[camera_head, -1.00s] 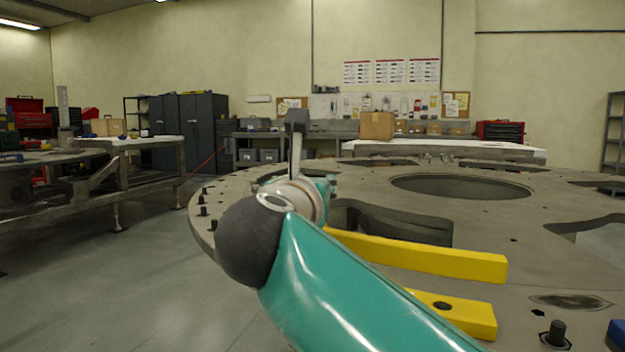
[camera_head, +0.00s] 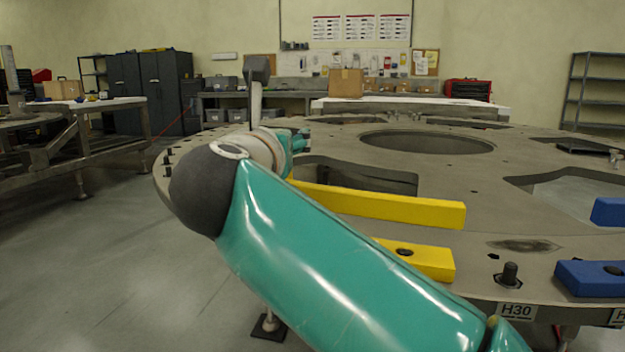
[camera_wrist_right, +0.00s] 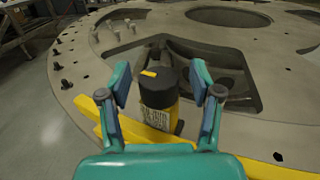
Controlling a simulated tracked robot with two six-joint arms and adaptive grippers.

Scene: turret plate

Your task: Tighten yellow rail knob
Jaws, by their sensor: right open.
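In the right wrist view, a black knob (camera_wrist_right: 157,91) with a yellow mark on top stands upright, a patterned label on its side and yellow below it. My right gripper (camera_wrist_right: 160,80) is open, one finger on either side of the knob, with visible gaps. Whether the fingertips reach down to the knob's height is hard to tell. Yellow rails lie on the plate; the long one (camera_head: 385,206) and a shorter one (camera_head: 425,260) show in the head view. My right arm hides the knob and most of that gripper there. My left gripper is not in view.
The large grey turret plate (camera_head: 470,180) has cut-outs and a round opening. Bolts (camera_wrist_right: 66,85) stand along its rim. Blue blocks (camera_head: 590,277) lie on its right side. A workbench (camera_head: 110,112) stands at the left, with open floor (camera_head: 120,270) in front.

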